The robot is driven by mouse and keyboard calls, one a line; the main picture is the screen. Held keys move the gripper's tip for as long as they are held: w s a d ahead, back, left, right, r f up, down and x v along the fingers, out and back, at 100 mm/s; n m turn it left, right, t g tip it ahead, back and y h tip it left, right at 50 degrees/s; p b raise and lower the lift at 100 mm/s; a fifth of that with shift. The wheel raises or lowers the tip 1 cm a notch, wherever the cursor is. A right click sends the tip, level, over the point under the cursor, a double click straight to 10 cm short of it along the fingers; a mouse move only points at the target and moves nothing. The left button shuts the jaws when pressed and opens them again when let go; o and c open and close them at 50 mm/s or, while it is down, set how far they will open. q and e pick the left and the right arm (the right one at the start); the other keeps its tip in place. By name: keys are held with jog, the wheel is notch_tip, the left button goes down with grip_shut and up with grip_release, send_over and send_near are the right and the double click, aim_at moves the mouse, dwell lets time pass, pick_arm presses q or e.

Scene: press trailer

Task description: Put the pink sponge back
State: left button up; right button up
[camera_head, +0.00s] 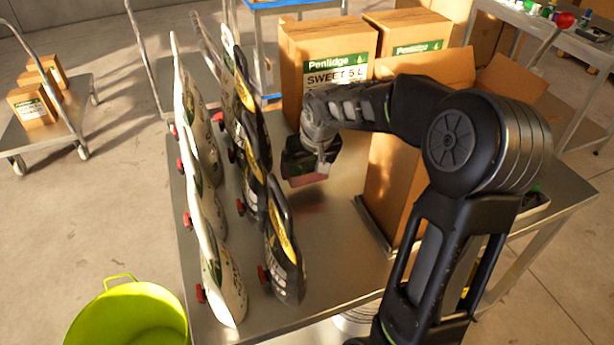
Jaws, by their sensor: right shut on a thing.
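My right arm reaches in from the lower right over the steel table. Its gripper (306,164) points down and is shut on the pink sponge (308,181). The sponge shows as a small pink strip under the gripper, over the table between the dark bottles and the open carton. Whether the sponge touches the table top I cannot tell. The fingers are mostly hidden by the gripper body. My left gripper is not in view.
White bottles (221,275) and dark bottles (285,262) with red caps stand in two rows on the table (325,270). An open carton (390,190) is partly behind my right arm. Closed cartons (325,50) stand behind. A lime bucket (130,315) is at lower left.

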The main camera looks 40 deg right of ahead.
aim_at(307, 176)
jog(key=shift+f, duration=0.1)
jog(key=shift+f, duration=1.8)
jog(key=shift+f, duration=0.2)
jog(key=o, duration=1.1)
jog(key=shift+c, duration=0.2)
jog(key=shift+r, duration=0.15)
jog(key=shift+r, duration=0.35)
jog(key=v, duration=1.1)
jog(key=shift+r, duration=0.25)
